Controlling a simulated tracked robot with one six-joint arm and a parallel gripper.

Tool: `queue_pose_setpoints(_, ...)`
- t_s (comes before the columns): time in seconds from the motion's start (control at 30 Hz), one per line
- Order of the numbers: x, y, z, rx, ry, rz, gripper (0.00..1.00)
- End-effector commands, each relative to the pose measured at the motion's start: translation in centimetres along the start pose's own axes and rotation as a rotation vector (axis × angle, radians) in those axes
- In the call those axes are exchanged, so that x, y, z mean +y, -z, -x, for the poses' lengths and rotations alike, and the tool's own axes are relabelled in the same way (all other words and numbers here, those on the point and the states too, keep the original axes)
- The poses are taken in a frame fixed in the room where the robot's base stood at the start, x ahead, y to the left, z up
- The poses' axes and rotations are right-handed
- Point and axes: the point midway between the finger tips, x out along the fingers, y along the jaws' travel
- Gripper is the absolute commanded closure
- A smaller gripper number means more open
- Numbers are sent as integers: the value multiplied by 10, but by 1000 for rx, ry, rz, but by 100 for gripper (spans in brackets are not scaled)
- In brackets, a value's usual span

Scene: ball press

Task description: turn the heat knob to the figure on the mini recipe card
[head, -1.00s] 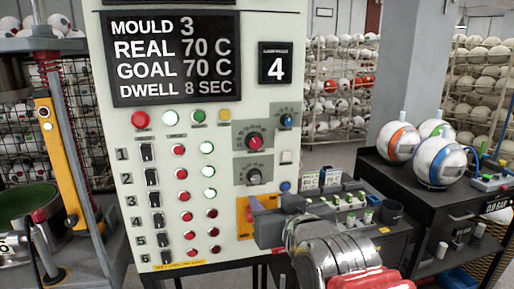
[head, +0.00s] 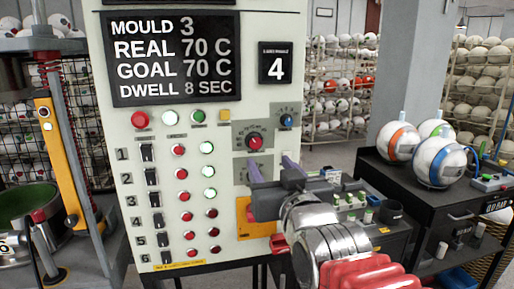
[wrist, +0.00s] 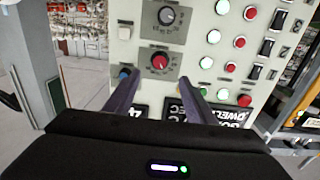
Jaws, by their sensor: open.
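My gripper (head: 273,166) is open, its two purple fingers pointing at the white control panel (head: 226,50). In the wrist view, which shows the panel upside down, the fingertips (wrist: 148,82) stand apart with the red knob (wrist: 159,61) ahead between them, not gripped. The red knob (head: 254,140) sits just above the fingers in the head view. A grey knob (wrist: 167,16) lies beyond it in the wrist view; the fingers cover it in the head view. Which knob is heat, and their scale figures, are too small to read. I cannot make out a mini recipe card clearly.
The display (head: 175,58) reads mould 3, real 70 C, goal 70 C, dwell 8 sec. A small blue knob (head: 287,121) is right of the red knob. Buttons and switches fill the panel's left. A dark bench (head: 434,196) with balls stands right.

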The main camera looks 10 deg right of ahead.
Motion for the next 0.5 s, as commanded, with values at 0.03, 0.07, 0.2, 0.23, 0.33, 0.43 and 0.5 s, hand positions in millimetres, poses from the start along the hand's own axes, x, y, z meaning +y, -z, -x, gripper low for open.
queue_pose_setpoints(0.03, 0, -1, -5, -2, 0, 0, 50)
queue_pose_setpoints(0.07, 0, -1, -8, -2, 0, 0, 50)
queue_pose_setpoints(0.2, 0, -1, -21, -3, 0, 0, 50)
queue_pose_setpoints(0.23, 0, -1, -24, -3, 0, 0, 50)
queue_pose_setpoints(0.33, 0, -1, -34, -3, 0, 0, 50)
queue_pose_setpoints(0.43, -1, -2, -43, -3, 2, 0, 50)
queue_pose_setpoints(0.5, -1, -1, -50, -3, 2, 0, 50)
